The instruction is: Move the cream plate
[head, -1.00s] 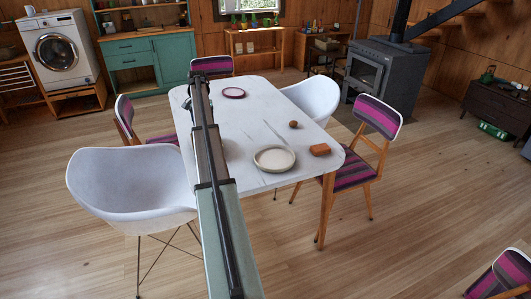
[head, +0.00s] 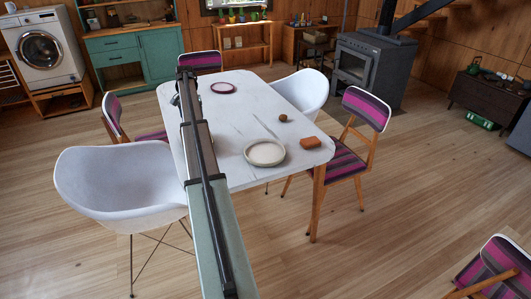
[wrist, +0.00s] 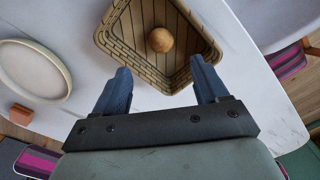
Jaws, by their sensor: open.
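The cream plate (head: 264,153) lies flat on the white marbled table (head: 240,125), near its front right part. In the wrist view, the plate (wrist: 33,70) is at the left edge, partly cut off. My gripper (wrist: 160,66) is open and empty, its two blue fingers apart. The fingers point at a woven basket (wrist: 113,42) holding a brown round thing (wrist: 160,40). The plate is well to the left of the fingers in that view, not between them. In the head view my arm hides the basket, and my fingertips cannot be made out.
A purple-rimmed plate (head: 223,87) is at the table's far end. White (head: 120,185) and striped chairs (head: 366,108) surround the table.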

